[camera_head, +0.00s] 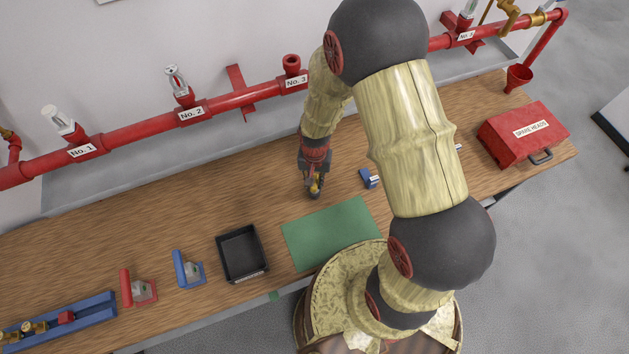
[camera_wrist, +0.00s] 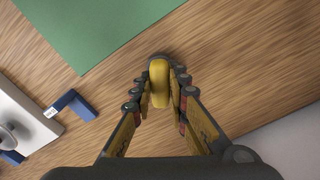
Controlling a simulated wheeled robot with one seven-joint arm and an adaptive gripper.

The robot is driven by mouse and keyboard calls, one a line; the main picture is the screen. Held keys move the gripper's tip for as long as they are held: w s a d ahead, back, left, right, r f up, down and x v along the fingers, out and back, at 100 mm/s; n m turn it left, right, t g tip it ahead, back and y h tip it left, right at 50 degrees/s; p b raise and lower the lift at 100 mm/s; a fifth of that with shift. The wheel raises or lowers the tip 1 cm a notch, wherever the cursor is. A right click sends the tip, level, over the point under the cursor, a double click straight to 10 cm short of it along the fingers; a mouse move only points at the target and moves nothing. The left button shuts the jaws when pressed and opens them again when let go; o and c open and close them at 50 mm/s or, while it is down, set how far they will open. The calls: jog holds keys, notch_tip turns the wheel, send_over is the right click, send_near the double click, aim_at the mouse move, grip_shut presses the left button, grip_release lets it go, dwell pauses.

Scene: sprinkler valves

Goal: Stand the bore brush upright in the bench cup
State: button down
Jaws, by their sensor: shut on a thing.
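My gripper (camera_head: 314,192) points down over the wooden bench, just beyond the green mat. Its fingers are closed on a rounded yellow piece (camera_wrist: 159,84), which I take to be the handle of the bore brush. In the head view only a small bit of yellow shows between the fingertips. The bristle end is hidden, and I cannot tell whether the piece touches the bench. I cannot make out the bench cup in either view; my arm covers part of the bench.
The green mat (camera_head: 332,233) lies in front of my gripper, with a black tray (camera_head: 242,253) to its left. A small blue labelled bracket (camera_head: 370,178) stands close on the right. A red spare heads box (camera_head: 524,134) is far right. Red piping (camera_head: 140,131) runs along the wall.

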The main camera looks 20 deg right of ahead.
jog(key=c, duration=1.7)
grip_release()
jog(key=shift+o, duration=0.2)
jog(key=shift+r+p, duration=2.9)
jog(key=shift+r, duration=1.1)
